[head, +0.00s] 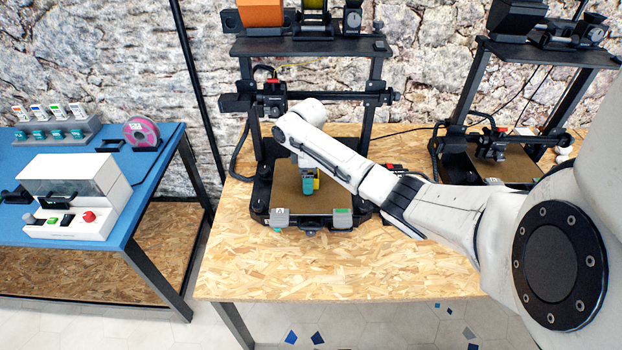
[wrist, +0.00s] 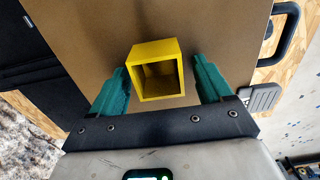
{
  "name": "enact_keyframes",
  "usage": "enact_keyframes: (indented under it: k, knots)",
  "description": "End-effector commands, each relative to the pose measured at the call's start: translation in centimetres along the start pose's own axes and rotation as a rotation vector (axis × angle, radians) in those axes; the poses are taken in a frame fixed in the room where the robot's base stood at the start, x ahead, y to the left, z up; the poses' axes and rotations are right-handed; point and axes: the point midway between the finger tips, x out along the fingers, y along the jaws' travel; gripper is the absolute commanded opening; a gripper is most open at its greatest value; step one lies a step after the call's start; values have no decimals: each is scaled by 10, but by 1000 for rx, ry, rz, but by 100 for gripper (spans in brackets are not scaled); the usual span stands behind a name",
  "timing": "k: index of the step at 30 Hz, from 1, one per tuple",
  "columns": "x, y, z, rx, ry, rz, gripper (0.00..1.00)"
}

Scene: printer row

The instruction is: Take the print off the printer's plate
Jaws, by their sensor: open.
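The print is a yellow, open-topped square box (wrist: 155,53) on the brown printer plate (wrist: 105,20) in the wrist view. In the head view a small part of the yellow print (head: 316,181) shows beside my gripper (head: 307,186), over the printer's plate (head: 289,197). In the wrist view my gripper (wrist: 160,88) is open, with one teal finger on each side of the print. A gap shows between the print and each finger. I cannot tell how high the fingertips are above the plate.
The printer (head: 262,103) has an upright frame and a crossbar behind my gripper. A second printer (head: 490,140) stands at the right. A blue table (head: 130,180) at the left holds a white machine (head: 75,195) and a pink spool (head: 141,132). The wooden table's front (head: 330,270) is clear.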

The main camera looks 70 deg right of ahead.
Motion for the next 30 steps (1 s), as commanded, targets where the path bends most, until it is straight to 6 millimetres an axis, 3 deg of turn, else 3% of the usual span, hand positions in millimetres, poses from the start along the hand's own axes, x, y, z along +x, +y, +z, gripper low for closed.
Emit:
enact_keyframes:
  k: [2, 17, 30]
  knots:
    - [0, 0, 0, 0, 0, 0, 74]
    - [0, 0, 0, 0, 0, 0, 26]
    - [-8, 0, -1, -1, 2, 1, 24]
